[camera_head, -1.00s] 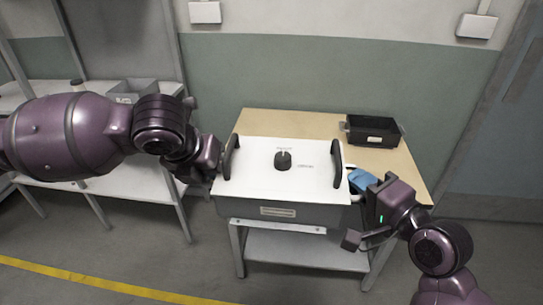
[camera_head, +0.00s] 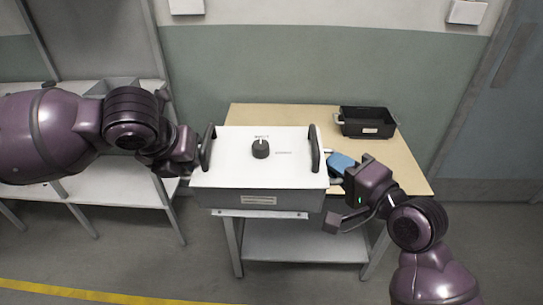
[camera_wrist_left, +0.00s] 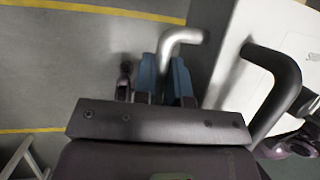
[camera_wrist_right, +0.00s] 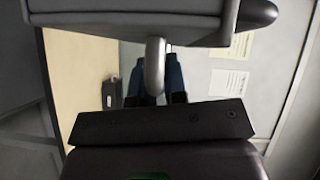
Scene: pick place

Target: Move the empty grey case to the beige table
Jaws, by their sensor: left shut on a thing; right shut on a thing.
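The grey case (camera_head: 258,201) has a white top with a black knob and two dark upright handles. It is level and overlaps the front left part of the beige table (camera_head: 393,165) in the head view; I cannot tell whether it touches it. My left gripper (camera_head: 196,155) is shut on the case's left metal side handle, which shows between blue fingers in the left wrist view (camera_wrist_left: 172,45). My right gripper (camera_head: 338,166) is shut on the right side handle, seen in the right wrist view (camera_wrist_right: 155,68). The case's inside is hidden.
A black bin (camera_head: 367,122) stands at the table's back right. The tabletop between case and bin is bare. White shelving (camera_head: 120,195) stands at the left. A green and grey wall (camera_head: 330,70) is behind the table. A yellow line (camera_head: 90,292) crosses the floor.

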